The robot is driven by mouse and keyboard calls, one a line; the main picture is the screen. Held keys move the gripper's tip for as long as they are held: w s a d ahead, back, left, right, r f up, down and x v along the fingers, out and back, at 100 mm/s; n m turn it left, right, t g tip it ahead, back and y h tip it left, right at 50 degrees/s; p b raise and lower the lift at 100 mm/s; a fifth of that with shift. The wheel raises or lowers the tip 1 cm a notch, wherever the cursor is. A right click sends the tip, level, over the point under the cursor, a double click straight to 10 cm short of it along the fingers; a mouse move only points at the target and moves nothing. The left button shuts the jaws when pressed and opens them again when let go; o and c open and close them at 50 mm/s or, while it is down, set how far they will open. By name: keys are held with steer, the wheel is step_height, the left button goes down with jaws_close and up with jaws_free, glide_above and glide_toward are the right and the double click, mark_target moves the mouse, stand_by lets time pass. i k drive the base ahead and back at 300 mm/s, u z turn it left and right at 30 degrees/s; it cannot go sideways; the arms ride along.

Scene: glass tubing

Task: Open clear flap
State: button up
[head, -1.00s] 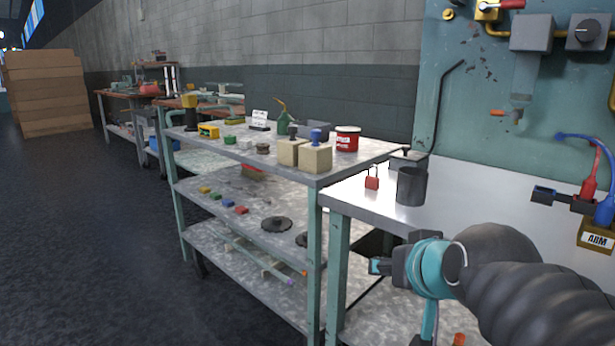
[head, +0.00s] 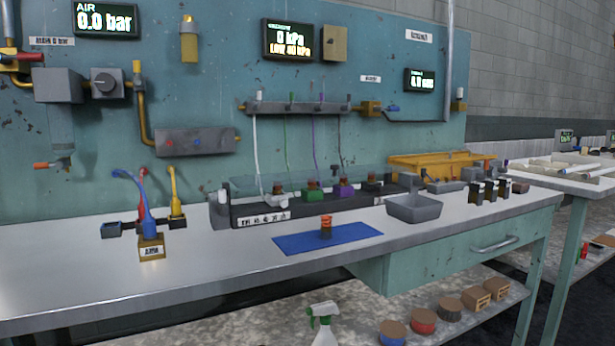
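A thin clear flap (head: 255,183) shows as a see-through strip along the dark rack (head: 275,212) on the bench. It looks low over or behind the rack's row of small coloured fittings; its exact tilt and hinge are hard to tell. The rack holds a white fitting (head: 277,200), a green one (head: 313,196), a purple one (head: 344,190) and a dark one (head: 371,184). White, green and purple lines hang above it from a grey bar (head: 295,107). My gripper is not in view now.
On the bench (head: 90,285), a blue mat (head: 300,239) with an amber vial (head: 326,228) lies in front of the rack. A grey tray (head: 415,207) is to its right. A brass block with coloured levers (head: 151,246) stands left. The bench's front left is bare.

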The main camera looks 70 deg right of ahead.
mark_target(334, 171)
steer(key=u, duration=0.65)
steer(key=k, duration=0.15)
steer(key=z, duration=1.2)
steer(key=i, duration=0.2)
steer(key=z, duration=4.1)
steer(key=k, duration=0.5)
steer(key=u, duration=0.25)
